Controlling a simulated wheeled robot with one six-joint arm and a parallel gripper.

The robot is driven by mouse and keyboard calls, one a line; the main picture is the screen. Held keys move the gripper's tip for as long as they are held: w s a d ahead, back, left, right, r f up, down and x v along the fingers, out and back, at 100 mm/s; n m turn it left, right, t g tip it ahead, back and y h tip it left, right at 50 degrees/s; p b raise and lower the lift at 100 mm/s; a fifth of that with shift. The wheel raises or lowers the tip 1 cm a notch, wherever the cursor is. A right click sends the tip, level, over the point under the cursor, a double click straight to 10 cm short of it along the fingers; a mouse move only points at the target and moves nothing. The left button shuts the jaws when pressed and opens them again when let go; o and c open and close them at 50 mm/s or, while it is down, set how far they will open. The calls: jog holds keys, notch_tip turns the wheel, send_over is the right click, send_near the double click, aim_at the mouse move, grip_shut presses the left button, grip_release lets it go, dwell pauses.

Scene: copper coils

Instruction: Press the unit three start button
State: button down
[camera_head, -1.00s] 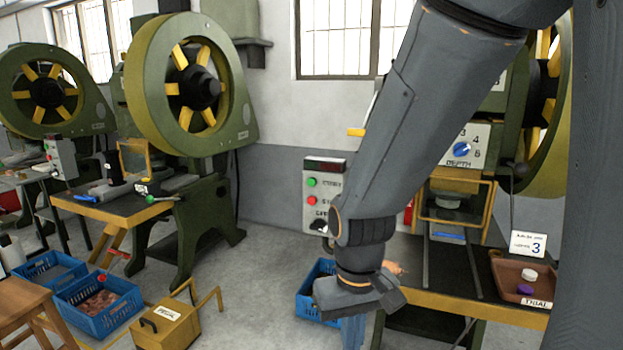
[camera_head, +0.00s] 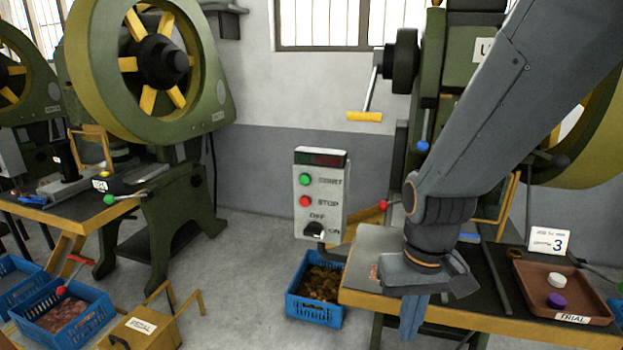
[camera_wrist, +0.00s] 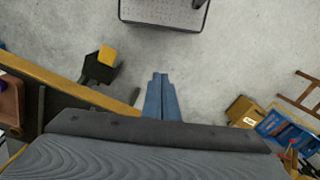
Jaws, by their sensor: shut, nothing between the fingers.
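The grey control box (camera_head: 319,198) stands beside the press at the right in the head view. It carries a green START button (camera_head: 306,179), a red STOP button (camera_head: 305,201) and a black OFF/ON knob (camera_head: 314,229). My gripper (camera_head: 410,322) is shut and empty, pointing down in front of the press table's front edge, right of and below the box. In the wrist view my gripper (camera_wrist: 160,92) shows shut over the floor; the box is not seen there. A card with the number 3 (camera_head: 549,241) stands on this table.
The press table (camera_head: 480,317) holds a brown tray (camera_head: 590,301) labelled TRIAL. A blue crate (camera_head: 312,310) stands on the floor below the box. A yellow pedal box (camera_head: 145,328) is at lower left. A yellow-handled crank (camera_head: 364,116) sticks out above the box.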

aim_at(305, 180)
jog(key=w+a+r+n+t+y+p, duration=0.1)
jog(key=w+a+n+t+p, duration=0.3)
jog(key=w, duration=0.7)
jog(key=w+a+r+n+t+y+p, duration=0.1)
jog(key=w+a+n+t+p, duration=0.35)
jog(key=w, duration=0.65)
jog(key=w+a+r+n+t+y+p, duration=0.2)
jog(key=a+r+n+t, duration=0.1)
jog(key=a, duration=0.3)
jog(key=w+a+r+n+t+y+p, duration=0.2)
jog(key=w+a+r+n+t+y, duration=0.1)
jog(key=a+r+t, duration=0.1)
jog(key=shift+a+r+y+p, duration=0.35)
jog(key=shift+a+r, duration=0.25)
jog(key=shift+a, duration=0.3)
jog(key=shift+n, duration=0.25)
jog(key=shift+w+d+b, duration=0.35)
jog(key=shift+w+d, duration=0.15)
jog(key=shift+w, duration=0.85)
jog(key=shift+w+d+b, duration=0.3)
jog(key=shift+w+d, duration=0.2)
jog(key=shift+w, duration=0.9)
jog(key=shift+w+d+b, duration=0.35)
jog(key=shift+w+d, duration=0.15)
jog(key=shift+w, duration=0.85)
jog(key=shift+w, duration=0.15)
